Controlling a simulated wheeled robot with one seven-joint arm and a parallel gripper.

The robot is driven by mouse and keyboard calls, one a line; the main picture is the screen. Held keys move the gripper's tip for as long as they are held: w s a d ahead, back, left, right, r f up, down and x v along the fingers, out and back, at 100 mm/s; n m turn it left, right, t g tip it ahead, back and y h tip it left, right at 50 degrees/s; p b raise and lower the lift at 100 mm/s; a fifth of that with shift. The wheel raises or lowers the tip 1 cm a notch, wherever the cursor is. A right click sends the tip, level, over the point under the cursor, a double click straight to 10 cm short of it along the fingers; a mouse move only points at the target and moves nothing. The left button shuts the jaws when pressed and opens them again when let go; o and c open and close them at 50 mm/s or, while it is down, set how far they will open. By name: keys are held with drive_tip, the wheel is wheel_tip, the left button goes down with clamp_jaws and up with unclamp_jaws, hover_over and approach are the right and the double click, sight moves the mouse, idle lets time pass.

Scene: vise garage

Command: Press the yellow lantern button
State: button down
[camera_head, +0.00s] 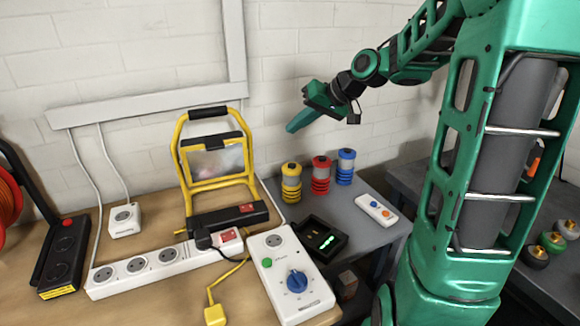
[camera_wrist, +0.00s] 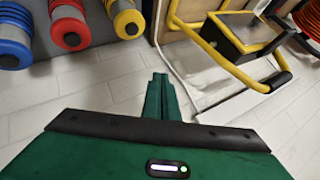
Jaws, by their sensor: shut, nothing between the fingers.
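The yellow lantern (camera_head: 291,182) stands upright at the left end of a row of three on the grey table, with a dark top cap. The red lantern (camera_head: 320,173) and blue lantern (camera_head: 345,166) stand to its right. My gripper (camera_head: 289,129) is shut and empty, in the air above the yellow lantern's level and apart from it, its fingers pointing left and down. In the wrist view the shut fingertips (camera_wrist: 160,76) are over the white wall. The yellow lantern (camera_wrist: 128,20) is cut by the top edge there, with the red (camera_wrist: 70,25) and blue (camera_wrist: 14,40) ones to its left.
A yellow-framed work light (camera_head: 216,160) stands left of the lanterns. A white power strip (camera_head: 165,262), a white box with a blue knob (camera_head: 290,280) and a black charger (camera_head: 318,238) lie in front. A white remote (camera_head: 376,210) lies at right. The brick wall is behind.

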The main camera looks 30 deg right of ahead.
hover_over(296, 168)
drive_tip(key=shift+w+f, duration=0.1)
drive_tip(key=shift+f, duration=4.35)
drive_tip(key=shift+f, duration=0.8)
drive_tip(key=shift+r, duration=0.9)
wheel_tip(296, 168, up, 5)
idle(0.8)
